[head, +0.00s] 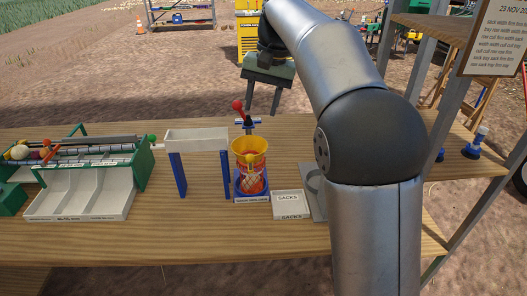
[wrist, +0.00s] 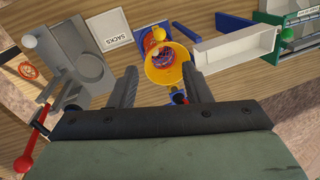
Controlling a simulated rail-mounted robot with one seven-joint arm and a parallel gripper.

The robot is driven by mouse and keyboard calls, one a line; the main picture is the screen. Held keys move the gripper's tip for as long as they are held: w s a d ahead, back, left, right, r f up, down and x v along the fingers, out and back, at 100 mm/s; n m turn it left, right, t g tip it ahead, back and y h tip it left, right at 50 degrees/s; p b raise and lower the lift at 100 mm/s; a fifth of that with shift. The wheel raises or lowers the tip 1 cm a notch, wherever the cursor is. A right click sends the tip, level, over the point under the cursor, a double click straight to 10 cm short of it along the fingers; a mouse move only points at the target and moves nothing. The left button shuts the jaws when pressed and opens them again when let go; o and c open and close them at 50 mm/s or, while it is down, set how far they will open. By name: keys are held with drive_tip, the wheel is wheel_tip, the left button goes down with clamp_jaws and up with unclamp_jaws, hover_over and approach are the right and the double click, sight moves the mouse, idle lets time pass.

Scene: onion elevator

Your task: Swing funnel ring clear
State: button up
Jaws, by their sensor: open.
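The yellow funnel ring (head: 249,146) sits on top of an orange mesh sack (head: 251,181) in the blue sack holder (head: 238,190). A yellow knob (head: 250,159) is on its near side. A red ball knob (head: 238,105) stands on a blue mount behind the ring. My gripper (head: 263,110) is open and empty, pointing down behind and above the holder. In the wrist view the ring (wrist: 163,75) shows beyond and between the spread fingers (wrist: 160,70), with its yellow knob (wrist: 159,34) on the far side. Contact with the ring cannot be seen.
A white trough (head: 196,138) on blue legs stands left of the holder. A sacks box (head: 291,204) lies to its right. A grey device with a red lever (wrist: 25,155) shows in the wrist view. A green-framed roller sorter (head: 90,155) with white bins is at left.

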sight(251, 155)
drive_tip(key=a+f, duration=0.1)
drive_tip(key=f, duration=0.4)
drive_tip(key=a+f+b, duration=0.1)
drive_tip(key=f, duration=0.9)
drive_tip(key=shift+w+a, duration=0.2)
drive_tip(key=shift+a, duration=0.2)
drive_tip(key=shift+c, duration=0.3)
clamp_jaws()
